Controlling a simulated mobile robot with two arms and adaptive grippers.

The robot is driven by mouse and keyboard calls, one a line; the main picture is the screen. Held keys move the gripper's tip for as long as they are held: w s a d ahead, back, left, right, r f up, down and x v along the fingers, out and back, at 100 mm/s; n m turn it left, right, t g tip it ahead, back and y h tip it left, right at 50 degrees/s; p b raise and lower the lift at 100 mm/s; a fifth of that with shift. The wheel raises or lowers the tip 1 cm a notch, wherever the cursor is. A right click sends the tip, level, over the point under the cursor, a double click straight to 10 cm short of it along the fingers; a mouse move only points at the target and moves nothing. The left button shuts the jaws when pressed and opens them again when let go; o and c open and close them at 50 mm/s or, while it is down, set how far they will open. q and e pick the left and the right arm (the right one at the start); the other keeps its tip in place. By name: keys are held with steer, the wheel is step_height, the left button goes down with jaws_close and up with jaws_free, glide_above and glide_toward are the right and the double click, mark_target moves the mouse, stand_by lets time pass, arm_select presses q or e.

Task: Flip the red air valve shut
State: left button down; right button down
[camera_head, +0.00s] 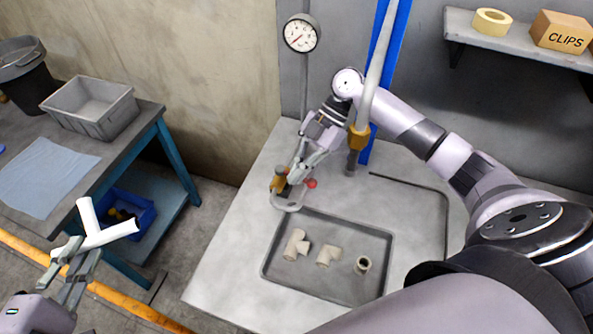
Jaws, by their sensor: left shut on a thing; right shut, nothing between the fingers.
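The red air valve (312,184) shows only as a small red tip beside my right gripper, at the back left of the pale bench. The gripper hides the rest, so I cannot tell its handle's angle or whether they touch. My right gripper (291,180) is shut and empty, pointing down between the red tip and a brass fitting (278,180). My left gripper (77,252) is at the lower left, shut on a white tee-shaped pipe piece (108,236), held up in front of the side table.
A grey tray (335,289) with several beige pipe fittings (327,256) lies just in front of the valve. A round gauge (301,33) is on the wall above. A side table (125,150) carries a grey bin (92,107).

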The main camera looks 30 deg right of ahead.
steer(key=shift+w+d, duration=0.1)
steer(key=shift+d, duration=0.1)
steer(key=shift+r, duration=0.1)
stand_by(0.5)
steer(key=shift+w+r, duration=0.1)
steer(key=shift+r, duration=0.2)
step_height(320, 180, up, 9)
stand_by(0.7)
